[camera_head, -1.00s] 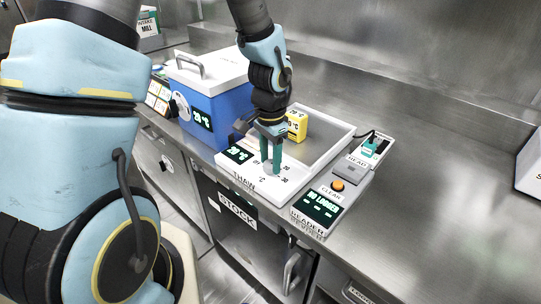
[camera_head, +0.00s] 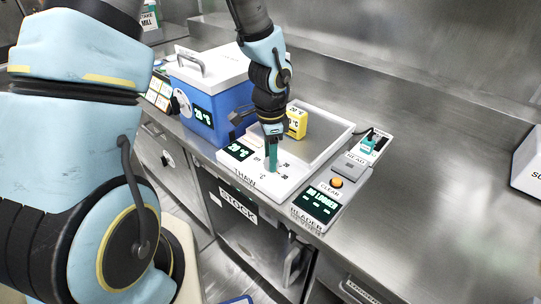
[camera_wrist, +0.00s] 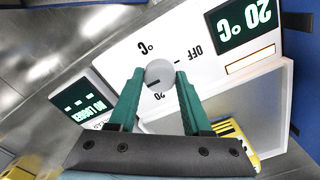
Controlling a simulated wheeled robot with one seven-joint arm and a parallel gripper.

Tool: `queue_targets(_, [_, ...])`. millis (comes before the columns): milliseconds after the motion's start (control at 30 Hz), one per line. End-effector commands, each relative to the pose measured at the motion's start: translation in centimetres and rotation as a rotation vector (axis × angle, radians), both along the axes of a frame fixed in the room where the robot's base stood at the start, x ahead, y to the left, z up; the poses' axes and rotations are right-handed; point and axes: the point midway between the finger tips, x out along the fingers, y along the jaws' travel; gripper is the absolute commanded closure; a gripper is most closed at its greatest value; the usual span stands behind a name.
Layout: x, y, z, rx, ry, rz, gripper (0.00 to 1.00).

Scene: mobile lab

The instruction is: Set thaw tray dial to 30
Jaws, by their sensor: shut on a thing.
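The thaw tray (camera_head: 337,128) is a white tray with a control panel at its front. In the wrist view its round grey dial (camera_wrist: 159,73) sits between the two green fingers of my gripper (camera_wrist: 159,78), which is shut on it. The labels OFF and 20 show around the dial; the 30 label is not readable in that view. The panel's display (camera_wrist: 245,22) reads 20 °C. In the head view my gripper (camera_head: 272,165) points down at the panel, and its fingers mostly hide the dial.
A yellow box (camera_head: 297,122) with a display stands in the tray. A blue cooler (camera_head: 217,112) with a white lid stands to the left.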

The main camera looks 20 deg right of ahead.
Motion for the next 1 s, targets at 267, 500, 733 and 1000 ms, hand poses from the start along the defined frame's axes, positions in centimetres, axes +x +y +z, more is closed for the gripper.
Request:
queue_targets(267, [0.0, 0.0, 0.0, 0.0, -0.001, -0.002, 0.45])
queue_targets(500, [0.0, 0.0, 0.0, 0.0, 0.0, -0.001, 0.21])
queue_targets(733, [0.0, 0.0, 0.1, 0.0, -0.001, 0.0, 0.21])
queue_targets(1000, [0.2, 0.0, 3.5, -0.002, -0.005, 0.002, 0.21])
